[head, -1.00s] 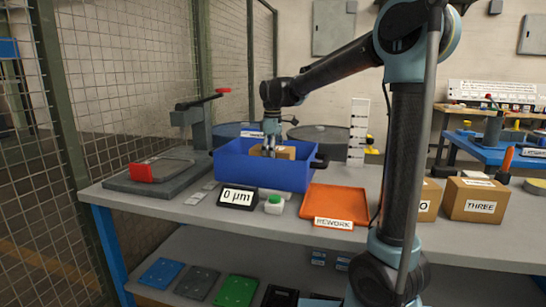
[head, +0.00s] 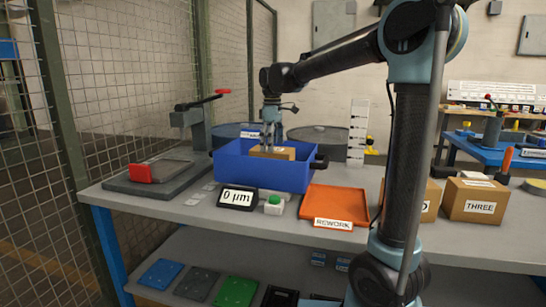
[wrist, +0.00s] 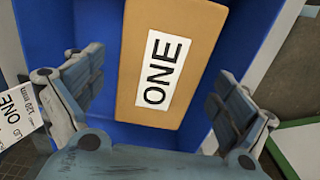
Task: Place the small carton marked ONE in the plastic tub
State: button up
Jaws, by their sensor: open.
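The small carton marked ONE (wrist: 168,65) lies inside the blue plastic tub (wrist: 53,28), its label facing up in the wrist view. In the head view the carton (head: 283,153) shows just above the front wall of the tub (head: 262,172). My gripper (head: 270,148) is over the carton in the tub. In the wrist view its two fingers (wrist: 158,100) stand apart on either side of the carton, with blue gaps showing between, so it is open and holds nothing. The carton's underside is hidden.
An orange REWORK tray (head: 335,203), a 0 µm display (head: 238,197) and a green button (head: 273,204) stand in front of the tub. A carton marked THREE (head: 476,200) and another carton (head: 430,200) stand at the right. A press (head: 160,172) is at left.

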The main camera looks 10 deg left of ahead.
notch_tip(320, 180, up, 7)
jog(key=shift+r, duration=0.2)
dwell(0.4)
